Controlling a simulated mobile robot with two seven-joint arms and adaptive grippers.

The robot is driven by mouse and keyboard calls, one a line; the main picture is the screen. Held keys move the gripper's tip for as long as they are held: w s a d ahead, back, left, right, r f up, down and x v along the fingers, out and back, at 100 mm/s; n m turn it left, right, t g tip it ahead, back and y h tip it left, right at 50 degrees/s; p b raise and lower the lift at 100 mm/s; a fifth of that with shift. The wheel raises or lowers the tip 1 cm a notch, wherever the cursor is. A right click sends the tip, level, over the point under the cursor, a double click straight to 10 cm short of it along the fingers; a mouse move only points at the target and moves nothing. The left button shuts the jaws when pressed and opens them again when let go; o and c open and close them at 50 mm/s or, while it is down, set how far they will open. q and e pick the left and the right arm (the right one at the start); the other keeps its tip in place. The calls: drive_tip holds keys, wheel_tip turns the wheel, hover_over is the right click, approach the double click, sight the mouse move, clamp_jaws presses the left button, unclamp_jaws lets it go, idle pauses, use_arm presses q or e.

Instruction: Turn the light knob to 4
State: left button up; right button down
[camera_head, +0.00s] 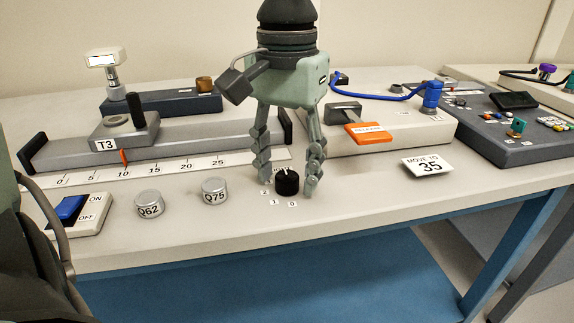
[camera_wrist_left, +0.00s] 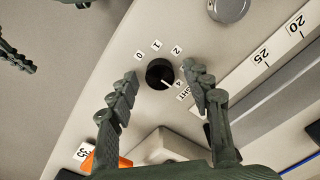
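The light knob (camera_head: 287,182) is a small black dial on the tabletop near the front edge. It also shows in the left wrist view (camera_wrist_left: 158,71), where its white pointer aims to the lower right, roughly at the label 4 (camera_wrist_left: 179,84). Labels 0, 1 and 2 are readable around it; a 3 is not visible. My left gripper (camera_head: 288,179) reaches down over the knob with its fingers apart, one on each side. In the wrist view gaps show between fingers and knob. Dark finger parts, apparently my right gripper (camera_wrist_left: 17,58), show only partly at the upper left.
Sample cans Q62 (camera_head: 149,203) and Q75 (camera_head: 214,191) stand left of the knob. A scaled rail (camera_head: 190,143) lies behind. A box with an orange-tabbed lever (camera_head: 372,133) is behind right. A "MOVE TO 35" card (camera_head: 428,167) lies right, with clear tabletop before it.

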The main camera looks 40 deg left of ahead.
sight(287, 175)
use_arm(q)
wheel_tip(287, 175, up, 12)
idle(0.6)
idle(0.4)
